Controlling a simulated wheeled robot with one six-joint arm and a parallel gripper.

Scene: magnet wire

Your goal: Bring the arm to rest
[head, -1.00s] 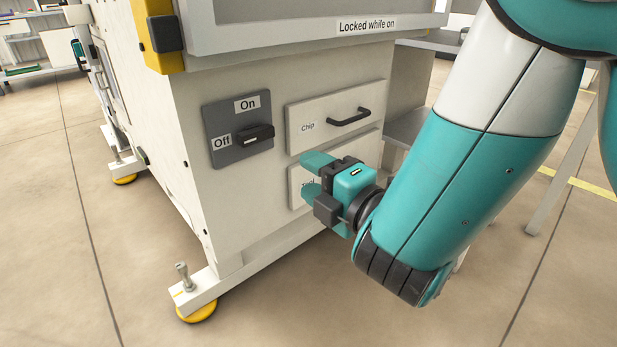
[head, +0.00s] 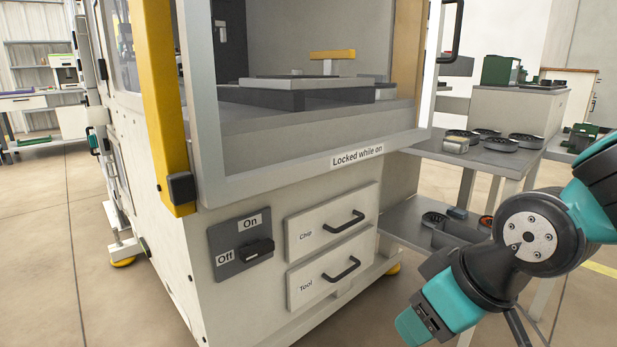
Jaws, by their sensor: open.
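My arm is folded at the right of the head view, with its dark round joint facing me. My gripper (head: 414,325) hangs at the lower right, pointing down and left, clear of the machine front. Its jaws are open and I see nothing between them, though the fingertips are partly turned away. The machine (head: 225,300) stands left of my gripper. Its Chip drawer (head: 331,219) and Tool drawer (head: 306,285) both look shut. The rotary switch (head: 258,250) has its dark handle lying sideways on a grey plate, with Off at its left and On above.
A grey side table (head: 475,153) with several round dark parts stands right of the machine, with bins on its lower shelf (head: 400,222) behind my arm. Through the machine's window a yellow-handled piece (head: 332,55) shows. The floor at left (head: 70,260) is clear.

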